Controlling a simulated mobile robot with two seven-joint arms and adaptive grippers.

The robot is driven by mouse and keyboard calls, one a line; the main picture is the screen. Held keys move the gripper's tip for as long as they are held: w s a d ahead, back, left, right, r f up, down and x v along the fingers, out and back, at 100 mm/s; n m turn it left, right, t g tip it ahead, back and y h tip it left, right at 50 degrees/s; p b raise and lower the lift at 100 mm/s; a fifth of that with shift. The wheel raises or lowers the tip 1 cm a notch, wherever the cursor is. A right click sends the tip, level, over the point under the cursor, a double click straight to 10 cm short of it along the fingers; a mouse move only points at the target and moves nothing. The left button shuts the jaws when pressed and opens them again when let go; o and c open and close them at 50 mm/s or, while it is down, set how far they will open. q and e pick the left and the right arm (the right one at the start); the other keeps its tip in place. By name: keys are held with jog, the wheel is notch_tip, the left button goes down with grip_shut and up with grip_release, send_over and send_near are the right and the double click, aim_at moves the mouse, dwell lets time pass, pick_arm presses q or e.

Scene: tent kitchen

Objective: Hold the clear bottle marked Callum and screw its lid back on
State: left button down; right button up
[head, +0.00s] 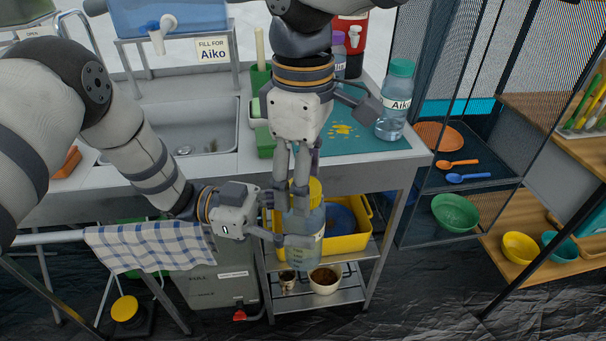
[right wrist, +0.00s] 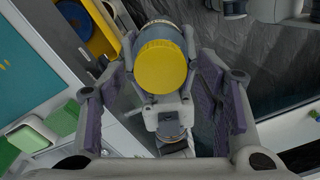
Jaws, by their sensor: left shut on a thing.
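The clear bluish bottle (head: 308,250) is upright in front of the counter. Its label is partly covered, and I cannot read the name. The yellow lid (head: 315,187) sits on top of the bottle; how far it is threaded cannot be seen. My left gripper (head: 300,225) is shut on the bottle's body from the left. My right gripper (head: 292,192) points down from above, its fingers on either side of the lid. In the right wrist view the lid (right wrist: 162,66) is between the open fingers, with a gap at the right finger.
Behind stand a sink (head: 205,130) and a teal mat (head: 345,138) with an Aiko bottle (head: 396,105). A mesh shelf (head: 455,185) stands at the right. A checked towel (head: 150,245) hangs at the left.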

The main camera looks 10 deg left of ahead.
notch_tip(320, 180, up, 12)
dwell(0.6)
pick_arm(q)
jog(key=shift+r, duration=0.1)
